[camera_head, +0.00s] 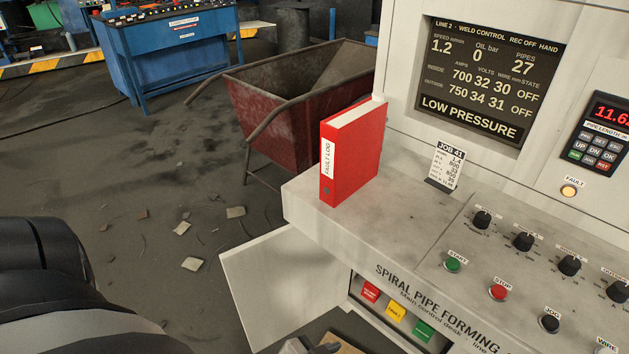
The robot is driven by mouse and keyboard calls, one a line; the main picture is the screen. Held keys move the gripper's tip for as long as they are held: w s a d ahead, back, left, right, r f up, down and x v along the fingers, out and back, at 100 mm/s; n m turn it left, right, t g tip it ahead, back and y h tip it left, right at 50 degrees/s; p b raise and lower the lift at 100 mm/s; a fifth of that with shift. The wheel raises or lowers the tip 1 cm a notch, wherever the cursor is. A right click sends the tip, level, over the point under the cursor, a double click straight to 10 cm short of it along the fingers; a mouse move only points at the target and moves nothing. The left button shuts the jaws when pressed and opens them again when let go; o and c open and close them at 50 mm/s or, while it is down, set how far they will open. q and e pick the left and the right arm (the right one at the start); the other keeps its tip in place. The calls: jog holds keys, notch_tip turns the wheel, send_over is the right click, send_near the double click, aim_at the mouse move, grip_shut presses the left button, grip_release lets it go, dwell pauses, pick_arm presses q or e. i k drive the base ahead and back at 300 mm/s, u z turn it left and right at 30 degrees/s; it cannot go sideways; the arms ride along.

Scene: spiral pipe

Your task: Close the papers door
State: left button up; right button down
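The papers door (282,280) is a pale, flat panel low on the front of the control desk. It stands wide open, swung out to the left. The open compartment beside it shows a red binder (371,291), a yellow binder (395,311) and a green binder (422,331). My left arm comes in from the lower left. A small grey and dark part at the bottom edge, just below the door, looks like my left gripper (312,346); it is mostly cut off, and its fingers cannot be made out. My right gripper is out of view.
A red fault log binder (351,153) stands upright on the desk's left end (300,200). Knobs, buttons and a screen (489,78) fill the desk's right side. A rusty red cart (285,110) stands behind. Scraps litter the open floor at left.

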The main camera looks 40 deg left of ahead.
aim_at(280, 280)
jog(key=u, duration=3.25)
jog(key=i, duration=3.1)
jog(key=z, duration=4.3)
jog(key=k, duration=0.85)
jog(key=u, duration=0.25)
jog(key=i, duration=1)
jog(key=z, duration=0.05)
